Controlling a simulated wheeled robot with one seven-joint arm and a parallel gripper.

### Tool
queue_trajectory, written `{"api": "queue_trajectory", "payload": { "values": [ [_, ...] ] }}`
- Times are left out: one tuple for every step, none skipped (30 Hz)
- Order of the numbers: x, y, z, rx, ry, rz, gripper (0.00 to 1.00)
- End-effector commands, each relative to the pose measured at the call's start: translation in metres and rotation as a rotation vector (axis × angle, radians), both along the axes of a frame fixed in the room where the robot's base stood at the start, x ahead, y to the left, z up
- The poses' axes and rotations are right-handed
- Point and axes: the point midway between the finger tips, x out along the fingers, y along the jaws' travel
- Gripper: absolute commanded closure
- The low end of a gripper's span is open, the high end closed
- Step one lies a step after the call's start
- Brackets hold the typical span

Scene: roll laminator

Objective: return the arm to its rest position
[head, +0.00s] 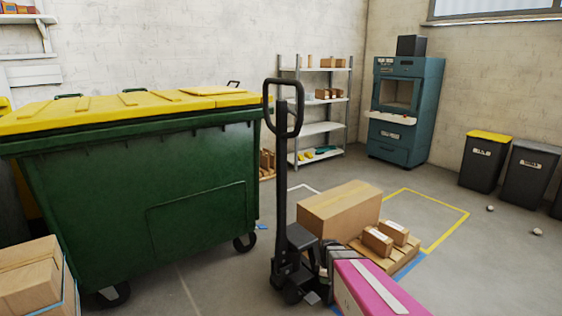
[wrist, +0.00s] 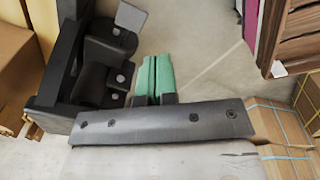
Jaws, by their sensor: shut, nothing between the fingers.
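My gripper (wrist: 155,78) shows in the wrist view. Its two green fingers are side by side, touching, with nothing between them. The fingers point away over the grey floor. My arm and gripper do not show in the head view. In the wrist view, black parts that look like the pallet jack (wrist: 105,60) are close to the left of the fingers; I cannot tell whether they touch. The same pallet jack (head: 283,200) stands upright in the middle of the head view.
A green bin (head: 150,185) with a yellow lid fills the left. Cardboard boxes (head: 340,208) and a magenta box (head: 372,288) surround the pallet jack. A teal machine (head: 405,155) and a shelf (head: 320,128) stand at the back. Dark bins (head: 485,165) line the right wall. Floor at right is mostly clear.

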Motion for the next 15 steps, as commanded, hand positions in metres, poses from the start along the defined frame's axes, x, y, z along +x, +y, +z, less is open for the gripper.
{"api": "queue_trajectory", "payload": {
  "values": [
    [-0.014,0.000,0.017,0.002,0.006,-0.097,1.00],
    [-0.019,0.000,0.025,0.003,0.010,-0.159,1.00],
    [-0.026,0.000,0.034,0.005,0.016,-0.242,1.00],
    [-0.031,0.000,0.041,0.006,0.021,-0.305,1.00],
    [-0.036,0.000,0.048,0.006,0.025,-0.367,1.00],
    [-0.043,0.000,0.058,0.008,0.029,-0.450,1.00],
    [-0.049,0.000,0.065,0.008,0.034,-0.512,1.00],
    [-0.055,0.000,0.071,0.008,0.038,-0.575,1.00],
    [-0.062,0.000,0.080,0.009,0.042,-0.659,1.00],
    [-0.067,0.000,0.087,0.009,0.045,-0.721,1.00],
    [-0.073,0.000,0.094,0.010,0.049,-0.783,1.00],
    [-0.080,0.000,0.101,0.009,0.052,-0.861,1.00],
    [-0.085,0.000,0.107,0.009,0.054,-0.917,1.00],
    [-0.090,0.000,0.112,0.009,0.057,-0.971,1.00],
    [-0.095,0.000,0.119,0.008,0.059,-1.038,1.00]
  ]
}}
